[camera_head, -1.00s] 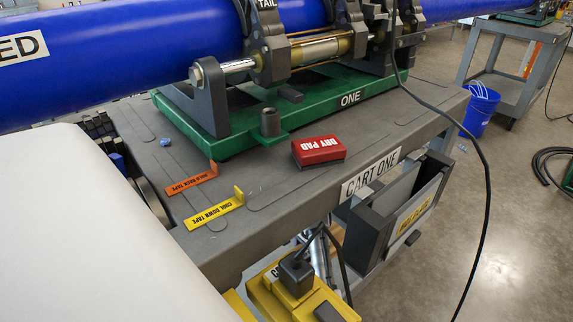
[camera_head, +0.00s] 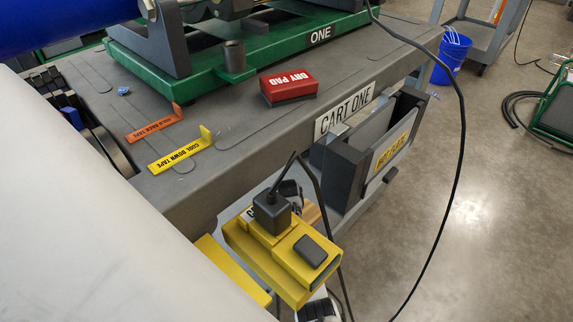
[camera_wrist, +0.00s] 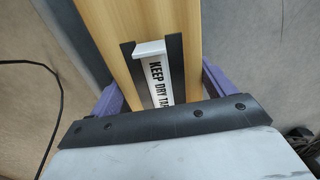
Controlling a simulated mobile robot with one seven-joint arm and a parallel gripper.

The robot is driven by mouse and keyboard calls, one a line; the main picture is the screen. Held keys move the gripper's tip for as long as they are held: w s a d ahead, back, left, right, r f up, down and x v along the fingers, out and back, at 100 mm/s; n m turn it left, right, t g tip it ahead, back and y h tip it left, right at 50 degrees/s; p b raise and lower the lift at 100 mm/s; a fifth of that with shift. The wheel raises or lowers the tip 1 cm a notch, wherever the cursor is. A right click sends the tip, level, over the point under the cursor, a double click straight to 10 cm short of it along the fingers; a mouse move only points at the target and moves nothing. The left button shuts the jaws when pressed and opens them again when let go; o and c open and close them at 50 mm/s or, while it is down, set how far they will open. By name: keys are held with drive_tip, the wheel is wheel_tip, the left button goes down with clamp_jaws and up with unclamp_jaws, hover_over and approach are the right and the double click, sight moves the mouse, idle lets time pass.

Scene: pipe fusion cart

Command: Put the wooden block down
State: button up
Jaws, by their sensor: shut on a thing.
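The wooden block (camera_wrist: 178,20) is pale wood and fills the top middle of the wrist view. A white tab lettered "KEEP DRY TA…" (camera_wrist: 157,78) sits between two dark strips on its face. My gripper (camera_wrist: 163,90) has purple fingers on both sides of the block and is shut on it. The block's far end runs out of the picture, and its lower part is hidden behind the gripper's dark edge. I cannot tell from the wrist view whether the block touches anything below. My gripper is not clearly seen in the head view.
The grey cart top (camera_head: 215,165) carries a red dry pad (camera_head: 289,85), an orange tape tab (camera_head: 155,124) and a yellow tape tab (camera_head: 180,150). A yellow box (camera_head: 283,251) with a cable is below its front edge. A hot plate holder (camera_head: 370,150) hangs beside it.

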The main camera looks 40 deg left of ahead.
drive_tip(key=shift+f+b, duration=0.45)
drive_tip(key=shift+f, duration=1.4)
drive_tip(key=shift+f, duration=0.1)
drive_tip(key=o, duration=1.3)
drive_tip(key=shift+f, duration=0.1)
wheel_tip(320, 180, up, 12)
drive_tip(key=p, duration=0.3)
drive_tip(key=shift+r, duration=0.2)
